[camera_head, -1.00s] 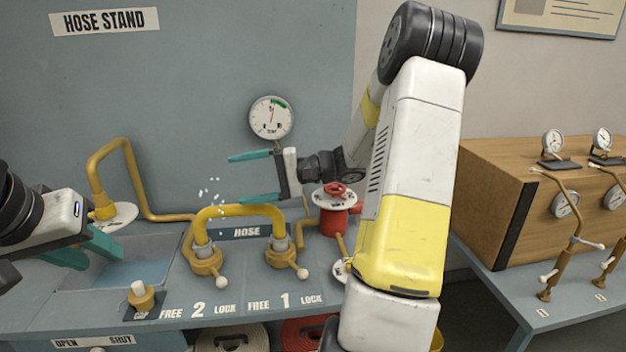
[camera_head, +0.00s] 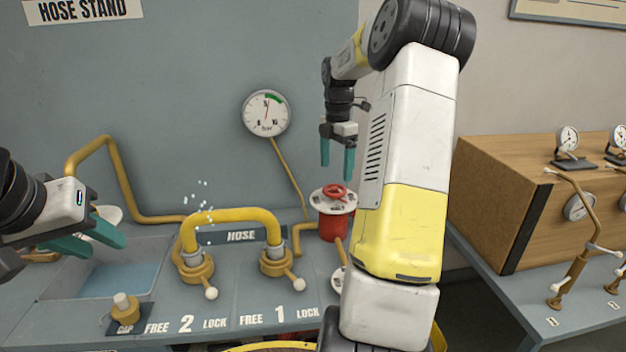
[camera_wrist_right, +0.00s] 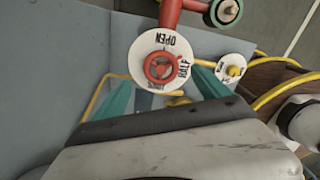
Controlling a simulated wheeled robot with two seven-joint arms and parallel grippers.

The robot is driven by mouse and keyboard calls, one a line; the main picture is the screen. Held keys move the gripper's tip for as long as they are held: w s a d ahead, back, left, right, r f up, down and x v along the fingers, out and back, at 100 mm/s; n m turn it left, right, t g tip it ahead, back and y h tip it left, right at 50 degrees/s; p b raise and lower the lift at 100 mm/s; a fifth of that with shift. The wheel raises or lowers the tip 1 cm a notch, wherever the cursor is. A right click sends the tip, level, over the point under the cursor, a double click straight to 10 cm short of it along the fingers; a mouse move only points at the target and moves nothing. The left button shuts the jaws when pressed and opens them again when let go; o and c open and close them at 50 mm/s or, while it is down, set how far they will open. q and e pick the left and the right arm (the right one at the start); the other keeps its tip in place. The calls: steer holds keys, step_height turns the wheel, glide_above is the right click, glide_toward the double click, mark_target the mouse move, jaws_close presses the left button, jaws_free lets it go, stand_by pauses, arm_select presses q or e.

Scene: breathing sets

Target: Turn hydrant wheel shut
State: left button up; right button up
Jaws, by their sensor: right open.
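The red hydrant wheel (camera_head: 335,192) sits on a white round dial plate on top of the red hydrant body (camera_head: 334,226), at the back of the bench. In the right wrist view the wheel (camera_wrist_right: 164,67) lies ahead of the fingers, and the plate (camera_wrist_right: 139,55) reads OPEN and HALF. My right gripper (camera_head: 337,160) points down just above the wheel, with its teal fingers apart and nothing between them; the right wrist view shows both fingers (camera_wrist_right: 160,98) spread. My left gripper (camera_head: 104,237) is at the left over the sink, its teal fingers apart and empty.
A yellow hose (camera_head: 232,215) arches between two brass couplings left of the hydrant, with white droplets above its left end. A round gauge (camera_head: 267,113) hangs on the wall. A wooden box (camera_head: 490,205) with gauges stands right. A brass cap (camera_head: 124,306) sits front left.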

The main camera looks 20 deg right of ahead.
mark_target(334, 188)
step_height(334, 188, down, 6)
steer(key=shift+f, duration=0.1)
steer(key=c, duration=1.4)
steer(key=shift+a+m, duration=0.1)
steer(key=shift+m, duration=0.3)
steer(key=m, duration=0.5)
steer(key=shift+s+m, duration=0.1)
steer(key=shift+m, duration=0.2)
steer(key=m, duration=1.2)
steer(key=shift+a+m, duration=0.1)
steer(key=shift+m, duration=0.2)
steer(key=m, duration=0.5)
steer(key=shift+m, duration=0.4)
